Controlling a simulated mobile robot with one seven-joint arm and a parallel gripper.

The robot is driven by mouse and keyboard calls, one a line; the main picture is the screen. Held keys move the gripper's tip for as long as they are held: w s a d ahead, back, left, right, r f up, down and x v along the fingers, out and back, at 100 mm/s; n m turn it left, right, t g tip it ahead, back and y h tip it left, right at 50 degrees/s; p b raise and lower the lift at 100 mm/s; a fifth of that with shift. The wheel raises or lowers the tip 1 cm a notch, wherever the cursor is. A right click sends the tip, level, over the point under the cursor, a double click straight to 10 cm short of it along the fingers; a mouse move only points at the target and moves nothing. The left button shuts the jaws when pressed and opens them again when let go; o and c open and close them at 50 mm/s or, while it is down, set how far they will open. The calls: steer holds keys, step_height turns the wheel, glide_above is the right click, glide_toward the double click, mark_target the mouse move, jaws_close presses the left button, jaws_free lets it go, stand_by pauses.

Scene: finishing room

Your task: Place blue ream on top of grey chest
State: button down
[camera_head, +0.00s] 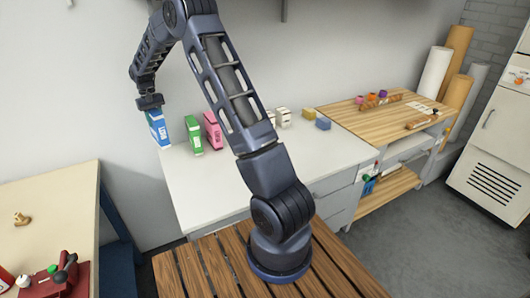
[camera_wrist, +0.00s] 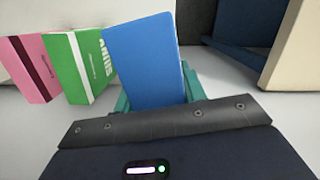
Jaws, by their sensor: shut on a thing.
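The blue ream (camera_head: 158,129) is a blue and white upright pack at the left end of the white counter in the head view. My gripper (camera_head: 150,103) is above it and shut on its top part. In the wrist view the blue ream (camera_wrist: 145,62) sits between the teal fingers of my gripper (camera_wrist: 157,97), slightly tilted in the picture. Whether its underside touches the counter I cannot tell. I cannot make out for sure which thing is the grey chest; the white-grey counter (camera_head: 250,165) has drawers at its right front.
A green ream (camera_head: 192,136) and a pink ream (camera_head: 213,131) stand just right of the blue one. Small white boxes (camera_head: 284,117) and a blue block (camera_head: 323,123) lie further right. A wooden bench (camera_head: 350,115) adjoins. A beige table (camera_head: 60,205) stands at left, across a gap.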

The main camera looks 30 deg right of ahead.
steer(key=w+d+f+m, duration=0.1)
steer(key=d+f+m, duration=0.1)
steer(key=d, duration=0.4)
step_height(320, 180, down, 8)
steer(key=shift+r, duration=0.25)
steer(key=shift+a+f, duration=0.1)
stand_by(0.3)
steer(key=c, duration=0.8)
jaws_free()
steer(key=r, duration=0.4)
steer(key=w+r, duration=0.1)
steer(key=r, duration=0.7)
steer(key=shift+w, duration=0.35)
